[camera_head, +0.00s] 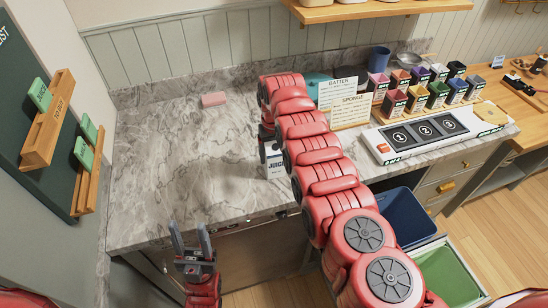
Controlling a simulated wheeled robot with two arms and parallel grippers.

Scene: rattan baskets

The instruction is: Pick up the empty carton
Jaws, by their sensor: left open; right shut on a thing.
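A white carton (274,168) with dark "JUICE" lettering stands on the marble counter, partly hidden by my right arm. My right arm reaches in from the lower right over the counter. The dark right gripper (266,150) is at the top of the carton and shut on it, its fingers mostly hidden by the arm. I cannot tell whether the carton's base touches the counter. My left gripper (189,238) is open and empty, pointing up in front of the counter's front edge.
Recipe cards (350,110), several colored containers (415,98) and a numbered panel (420,134) stand right. Blue (405,213) and green (450,274) bins sit below.

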